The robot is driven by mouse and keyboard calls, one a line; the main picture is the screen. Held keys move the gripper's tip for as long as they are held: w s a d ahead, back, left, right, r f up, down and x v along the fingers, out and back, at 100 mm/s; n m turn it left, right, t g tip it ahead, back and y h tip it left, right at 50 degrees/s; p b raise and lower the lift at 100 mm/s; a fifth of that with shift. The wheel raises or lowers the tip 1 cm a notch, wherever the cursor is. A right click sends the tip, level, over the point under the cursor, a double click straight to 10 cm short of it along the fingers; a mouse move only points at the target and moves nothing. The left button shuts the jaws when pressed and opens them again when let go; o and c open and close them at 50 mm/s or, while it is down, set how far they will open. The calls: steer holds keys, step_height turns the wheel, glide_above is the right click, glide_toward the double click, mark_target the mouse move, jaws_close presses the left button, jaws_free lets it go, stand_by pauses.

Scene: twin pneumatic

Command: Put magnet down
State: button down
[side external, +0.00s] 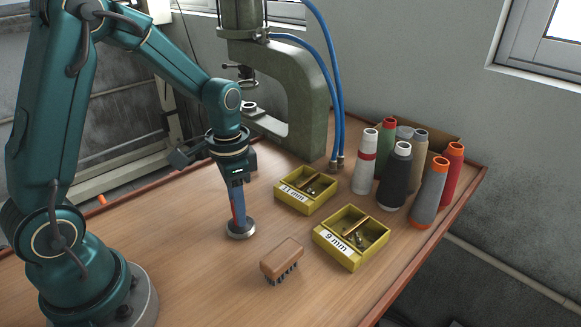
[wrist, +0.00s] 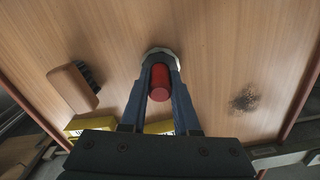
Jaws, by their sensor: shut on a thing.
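The magnet has a red handle (wrist: 159,84) and a round, pale metal base, which shows in the side view (side external: 241,230). My gripper (side external: 238,212) points down with its blue fingers shut on the handle, one on each side. In the wrist view the gripper (wrist: 160,75) holds the red handle, with part of the base visible beyond the fingertips. The magnet is upright, its base at or just above the wooden table (side external: 185,262). I cannot tell whether it touches. The fingers hide much of the handle.
A wooden brush (side external: 282,260) lies in front, right of the magnet. Yellow boxes labelled 11 mm (side external: 285,204) and 9 mm (side external: 323,252) hold small parts. Several thread spools (side external: 398,178) and a green press (side external: 300,90) stand behind. A dark speckled patch (wrist: 244,99) marks the table.

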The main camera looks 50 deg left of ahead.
steer(key=c, duration=0.7)
jaws_free()
steer(key=shift+f, duration=0.15)
steer(key=shift+o, duration=0.2)
step_height(320, 180, up, 12)
steer(key=s+d+n+t, duration=0.3)
steer(key=s+d+t, duration=0.2)
steer(key=s, duration=0.5)
steer(key=shift+d+r+n+t, duration=0.2)
steer(key=shift+r+n+t, duration=0.1)
steer(key=shift+r, duration=0.15)
